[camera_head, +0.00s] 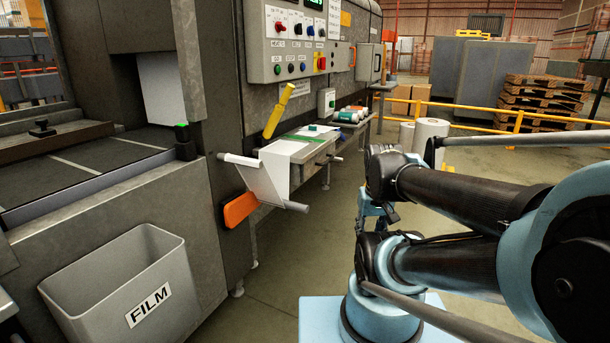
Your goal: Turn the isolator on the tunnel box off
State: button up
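A grey control panel (292,38) with several knobs and buttons is on the machine's side at upper middle. At its lower right is a red knob on a yellow plate (320,63). A small grey box (369,62) with an orange-red handle at its left edge is further along the machine. I cannot tell for sure which of these is the isolator or the tunnel box, nor read their settings. My folded arm (450,196) is at the right, well apart from both. I cannot make out my gripper's fingers.
A yellow-handled tool (279,111) stands tilted by a small shelf (300,148) with white film. An orange paddle (240,210) juts out below. A grey FILM bin (110,295) stands at lower left. Yellow rails (480,112) and pallets (540,95) are behind. Floor between machine and arm is clear.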

aim_at(322, 62)
jog(key=u, duration=0.05)
jog(key=i, duration=0.55)
jog(key=u, duration=0.05)
jog(key=k, duration=0.6)
jog(key=z, duration=0.5)
jog(key=i, duration=1.65)
jog(key=u, duration=0.7)
